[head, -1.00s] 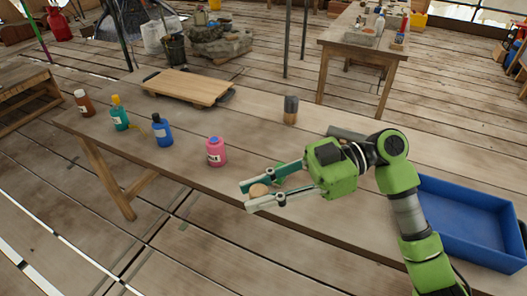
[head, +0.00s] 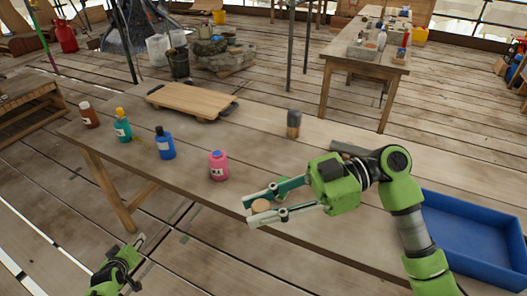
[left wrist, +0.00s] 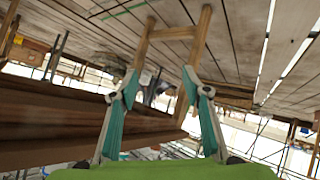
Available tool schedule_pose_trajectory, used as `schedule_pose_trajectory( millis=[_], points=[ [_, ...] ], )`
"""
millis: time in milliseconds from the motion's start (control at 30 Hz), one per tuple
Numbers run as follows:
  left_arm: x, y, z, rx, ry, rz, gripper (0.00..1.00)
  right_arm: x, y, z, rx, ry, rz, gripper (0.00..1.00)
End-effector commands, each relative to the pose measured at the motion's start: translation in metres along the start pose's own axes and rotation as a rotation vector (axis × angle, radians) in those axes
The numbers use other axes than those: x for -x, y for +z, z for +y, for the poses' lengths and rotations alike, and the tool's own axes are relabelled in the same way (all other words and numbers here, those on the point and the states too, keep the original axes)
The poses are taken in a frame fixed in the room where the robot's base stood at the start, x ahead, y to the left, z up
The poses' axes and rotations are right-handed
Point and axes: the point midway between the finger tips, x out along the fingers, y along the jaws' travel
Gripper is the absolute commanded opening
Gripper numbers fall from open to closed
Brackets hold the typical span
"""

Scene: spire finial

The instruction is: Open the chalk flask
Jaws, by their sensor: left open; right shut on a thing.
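Several bottles stand upright and capped in a row on the table: a brown bottle (head: 89,117), a teal bottle (head: 122,129) with a yellow cap, a blue bottle (head: 165,148) with a dark cap, and a pink bottle (head: 218,168). Their labels are too small to read, so I cannot tell which is the chalk flask. My right gripper (head: 248,213) is shut on a round tan thing (head: 261,206), right of and in front of the pink bottle. My left gripper (head: 138,262) is open and empty, low before the table's front edge; its spread fingers show in the left wrist view (left wrist: 160,78).
A wooden board (head: 190,100) with dark handles lies at the table's back left. A dark-topped cylinder (head: 293,124) stands behind the right gripper. A blue tray (head: 480,235) is at the right. The tabletop between pink bottle and board is clear.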

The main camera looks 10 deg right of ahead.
Motion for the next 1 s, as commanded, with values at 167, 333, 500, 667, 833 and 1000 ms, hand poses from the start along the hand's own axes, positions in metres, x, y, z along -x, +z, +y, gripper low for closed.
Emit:
schedule_pose_trajectory(
  millis=[167,333,500,667,833,1000],
  points=[
    [-0.005,-0.107,0.038,0.120,0.066,0.127,0.44,0.000,0.000,0.000,0.000,0.000,0.000,0.00],
    [0.002,-0.199,0.084,0.239,0.155,0.214,0.44,0.000,0.000,0.000,0.000,0.000,0.000,0.00],
    [0.020,-0.277,0.147,0.352,0.274,0.246,0.44,0.000,0.000,0.000,0.000,0.000,0.000,0.00],
    [0.046,-0.330,0.223,0.439,0.407,0.213,0.44,0.000,0.000,0.000,0.000,0.000,0.000,0.00],
    [0.083,-0.360,0.312,0.494,0.545,0.113,0.44,0.000,0.000,0.000,0.000,0.000,0.000,0.00],
    [0.131,-0.368,0.402,0.507,0.665,-0.032,0.44,0.000,0.000,0.000,0.000,0.000,0.000,0.00]
  ],
)
